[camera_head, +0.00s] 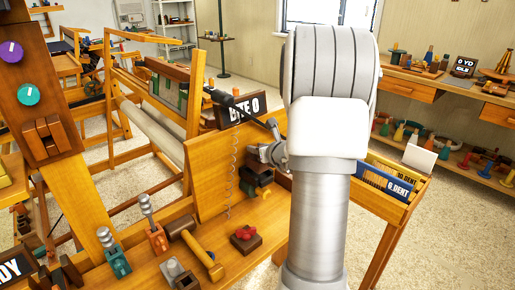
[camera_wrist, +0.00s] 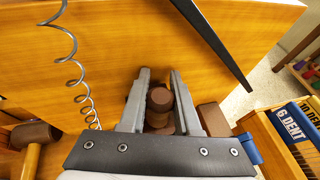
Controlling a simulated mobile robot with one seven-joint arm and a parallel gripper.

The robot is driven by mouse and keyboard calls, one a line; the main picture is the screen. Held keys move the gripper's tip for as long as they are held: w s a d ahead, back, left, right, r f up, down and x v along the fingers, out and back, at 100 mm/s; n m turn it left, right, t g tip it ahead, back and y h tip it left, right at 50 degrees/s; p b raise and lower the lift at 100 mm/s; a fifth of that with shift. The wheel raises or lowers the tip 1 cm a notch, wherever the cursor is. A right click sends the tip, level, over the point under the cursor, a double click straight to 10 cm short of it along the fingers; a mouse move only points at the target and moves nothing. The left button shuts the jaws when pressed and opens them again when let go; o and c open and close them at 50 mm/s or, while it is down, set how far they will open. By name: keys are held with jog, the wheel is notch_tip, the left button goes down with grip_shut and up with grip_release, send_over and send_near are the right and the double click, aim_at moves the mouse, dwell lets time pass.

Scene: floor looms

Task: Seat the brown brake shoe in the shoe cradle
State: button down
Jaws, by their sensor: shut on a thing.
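My gripper (camera_wrist: 160,82) is shut on a brown, round-ended piece (camera_wrist: 160,100), which I take to be the brake shoe. The piece sits between the two grey fingers, and its lower part is partly hidden by the wrist. In the head view my gripper (camera_head: 272,150) is beside the upright wooden panel, under the sign, and the held piece cannot be made out there. Dark brown and green blocks (camera_head: 257,180) stand just below my gripper at the panel's foot. I cannot tell whether the shoe cradle is among them. In the wrist view a brown block (camera_wrist: 213,118) shows right of the fingers.
A black bar (camera_wrist: 218,45) slants close above my gripper. A coiled spring (camera_wrist: 80,75) hangs left of it. A box of blue dent cards (camera_head: 388,182) is at right.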

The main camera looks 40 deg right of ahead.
jog(key=shift+f+b, duration=1.1)
jog(key=shift+f, duration=0.05)
jog(key=shift+f+b, duration=0.65)
jog(key=shift+b, duration=0.15)
jog(key=c, duration=0.5)
grip_release()
jog(key=shift+c, duration=0.2)
jog(key=p+v, duration=0.5)
jog(key=v, duration=1.2)
jog(key=shift+s+r, duration=0.2)
